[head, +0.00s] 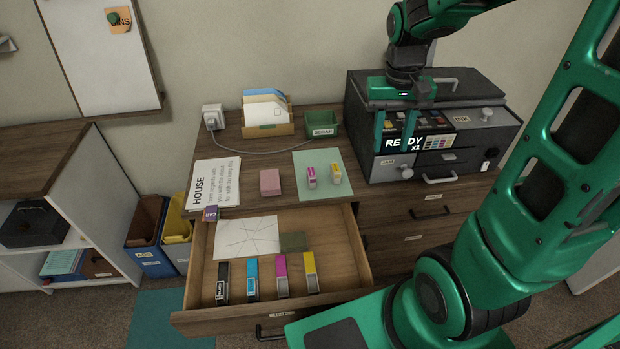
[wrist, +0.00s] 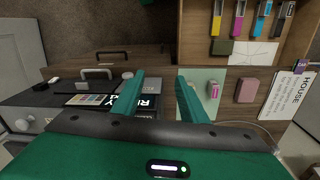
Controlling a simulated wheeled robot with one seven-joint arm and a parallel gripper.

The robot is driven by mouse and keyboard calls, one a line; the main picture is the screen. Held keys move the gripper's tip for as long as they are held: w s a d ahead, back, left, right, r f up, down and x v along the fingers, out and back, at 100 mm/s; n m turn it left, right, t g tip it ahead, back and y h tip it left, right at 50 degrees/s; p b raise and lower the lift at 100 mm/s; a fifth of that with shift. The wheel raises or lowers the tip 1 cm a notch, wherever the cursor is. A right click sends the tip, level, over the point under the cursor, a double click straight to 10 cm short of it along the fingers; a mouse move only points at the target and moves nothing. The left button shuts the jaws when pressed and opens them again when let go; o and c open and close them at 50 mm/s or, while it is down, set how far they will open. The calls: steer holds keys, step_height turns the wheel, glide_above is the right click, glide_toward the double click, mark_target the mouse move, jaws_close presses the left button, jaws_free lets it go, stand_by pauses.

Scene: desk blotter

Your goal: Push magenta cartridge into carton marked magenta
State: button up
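The magenta cartridge (head: 311,177) lies on the pale green blotter (head: 310,192), left of a yellow cartridge (head: 335,173). The magenta cartridge also shows in the wrist view (wrist: 214,90), just right of a finger. The magenta carton (head: 281,275) lies in the open drawer (head: 345,262) between the cyan carton (head: 252,278) and the yellow carton (head: 310,272); a black carton (head: 223,283) is at the left. My gripper (head: 393,140) is open and empty, raised in front of the printer, right of the blotter. Its fingers are well apart in the wrist view (wrist: 160,95).
The printer (head: 480,142) stands at the desk's right. White paper (head: 246,237) and an olive block (head: 293,242) lie behind the cartons.

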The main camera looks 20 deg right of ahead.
steer(key=w+a+f+n, duration=0.1)
steer(key=w+a+f, duration=0.5)
steer(key=w, duration=0.4)
steer(key=n, duration=0.1)
glide_toward(311, 171)
steer(key=shift+s+d+y, duration=0.15)
steer(key=shift+d+y, duration=0.15)
steer(key=shift+d, duration=0.25)
steer(key=f, duration=0.5)
steer(key=shift+a+f, duration=0.15)
steer(key=shift+a, duration=0.1)
steer(key=shift+f, duration=2.95)
jaws_close()
